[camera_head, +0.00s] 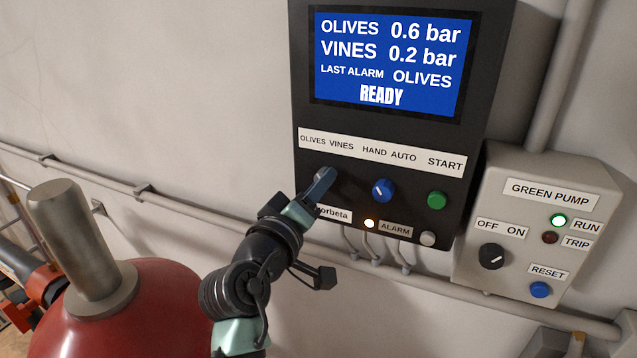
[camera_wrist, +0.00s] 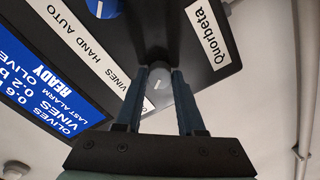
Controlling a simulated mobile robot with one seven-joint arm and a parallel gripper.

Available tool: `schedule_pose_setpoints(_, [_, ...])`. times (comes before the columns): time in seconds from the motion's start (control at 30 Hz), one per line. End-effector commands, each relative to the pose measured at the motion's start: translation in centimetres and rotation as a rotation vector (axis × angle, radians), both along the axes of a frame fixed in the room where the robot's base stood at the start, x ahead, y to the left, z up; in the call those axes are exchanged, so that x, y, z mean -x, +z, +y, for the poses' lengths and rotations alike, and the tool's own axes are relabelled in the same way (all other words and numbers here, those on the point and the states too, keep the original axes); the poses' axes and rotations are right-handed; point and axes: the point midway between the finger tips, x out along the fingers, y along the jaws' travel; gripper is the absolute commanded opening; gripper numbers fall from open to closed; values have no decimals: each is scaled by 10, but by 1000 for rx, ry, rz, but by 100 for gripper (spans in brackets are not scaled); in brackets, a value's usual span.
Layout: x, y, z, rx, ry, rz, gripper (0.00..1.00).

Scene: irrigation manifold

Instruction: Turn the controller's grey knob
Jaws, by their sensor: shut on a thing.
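The controller (camera_head: 470,60) is a black wall box with a lit blue screen reading OLIVES 0.6 bar, VINES 0.2 bar, LAST ALARM OLIVES, READY. Its grey knob (camera_wrist: 158,86) shows between my fingers in the wrist view, with a short white pointer line. It sits by the OLIVES / VINES label (camera_head: 327,143); in the head view my gripper hides most or all of it. My gripper (camera_wrist: 160,73) is shut on the knob, one finger on each side. In the head view my gripper (camera_head: 321,181) reaches the panel from below left.
A blue knob (camera_head: 382,190) under HAND / AUTO and a green START button (camera_head: 437,200) are to the right. A GREEN PUMP box (camera_head: 472,207) is at right. A red tank (camera_head: 150,290) stands lower left.

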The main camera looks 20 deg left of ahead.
Motion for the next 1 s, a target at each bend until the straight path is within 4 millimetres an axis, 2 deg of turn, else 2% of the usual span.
schedule_pose_setpoints(0.63, [0, 0, 0, 49, -1, 1, 0])
schedule_pose_setpoints(0.67, [0, 0, 0, 48, -1, 1, 43])
schedule_pose_setpoints(0.7, [0, 0, 0, 48, -1, 1, 51])
schedule_pose_setpoints(0.8, [0, 0, 0, 47, -1, 1, 68])
schedule_pose_setpoints(1.0, [0, 0, 0, 46, 0, 2, 68])
